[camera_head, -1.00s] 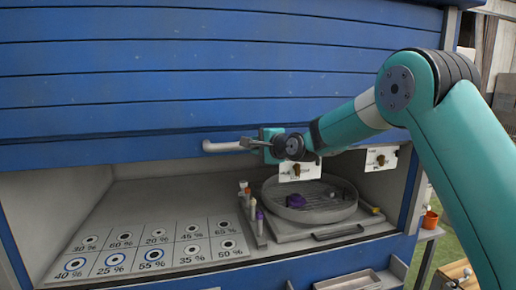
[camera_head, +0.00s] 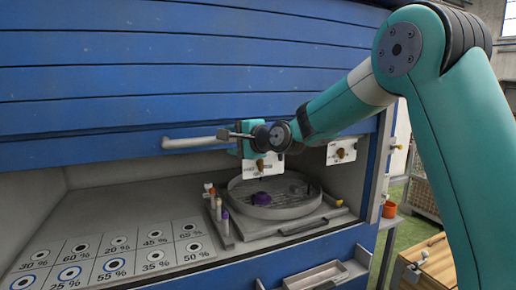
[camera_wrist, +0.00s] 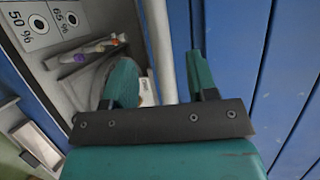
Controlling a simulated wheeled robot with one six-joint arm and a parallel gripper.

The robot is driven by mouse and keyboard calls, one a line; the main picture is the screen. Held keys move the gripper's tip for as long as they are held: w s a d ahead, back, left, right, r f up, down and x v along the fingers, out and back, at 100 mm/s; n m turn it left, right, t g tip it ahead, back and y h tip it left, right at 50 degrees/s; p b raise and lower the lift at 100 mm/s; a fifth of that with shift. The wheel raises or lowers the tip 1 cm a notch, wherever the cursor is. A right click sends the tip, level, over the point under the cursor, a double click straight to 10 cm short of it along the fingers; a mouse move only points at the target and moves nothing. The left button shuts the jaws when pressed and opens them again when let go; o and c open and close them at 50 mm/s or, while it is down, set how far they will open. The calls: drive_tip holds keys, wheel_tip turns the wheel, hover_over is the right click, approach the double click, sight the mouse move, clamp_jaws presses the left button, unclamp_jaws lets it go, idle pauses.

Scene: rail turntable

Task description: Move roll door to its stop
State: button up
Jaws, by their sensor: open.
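The roll door (camera_head: 130,95) is a blue slatted shutter, raised so that the compartment below it is open. A pale grey handle bar (camera_head: 188,143) runs along its lower edge. My gripper (camera_head: 228,136) is at the right part of this bar, with its jaws open. In the wrist view the bar (camera_wrist: 158,40) runs between the two spread teal fingers of my gripper (camera_wrist: 160,78). The fingers are not closed on it. Whether either finger touches the bar, I cannot tell. My gripper hides part of the bar in the head view.
Below are a round grey turntable tray (camera_head: 275,210) with a purple item, a rack of vials (camera_head: 222,222) and a panel of percentage-marked circles (camera_head: 115,258). White cards (camera_head: 342,151) with brass knobs hang nearby. A wooden crate (camera_head: 440,270) stands at lower right.

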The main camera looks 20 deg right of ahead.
drive_tip(key=b+v, duration=0.2)
drive_tip(key=v, duration=0.8)
drive_tip(key=shift+b, duration=0.3)
drive_tip(key=shift+s, duration=0.1)
drive_tip(key=s+a+f+n+g, duration=0.4)
drive_tip(key=s+n, duration=0.1)
drive_tip(key=s, duration=0.3)
drive_tip(key=s+a+f+n+g, duration=0.3)
drive_tip(key=s+a+f+n, duration=0.15)
drive_tip(key=s, duration=0.25)
drive_tip(key=s+a+f+n+g, duration=0.4)
drive_tip(key=s+n, duration=0.2)
drive_tip(key=s, duration=0.2)
drive_tip(key=s+f+n+g+h, duration=0.1)
drive_tip(key=s+n+g, duration=0.1)
drive_tip(key=s, duration=0.3)
drive_tip(key=s+d+f+n+g+h, duration=0.1)
drive_tip(key=s+f+n, duration=0.1)
drive_tip(key=s+n, duration=0.2)
drive_tip(key=shift+s+d+g, duration=0.3)
drive_tip(key=shift+s+g, duration=0.1)
drive_tip(key=shift+s, duration=0.4)
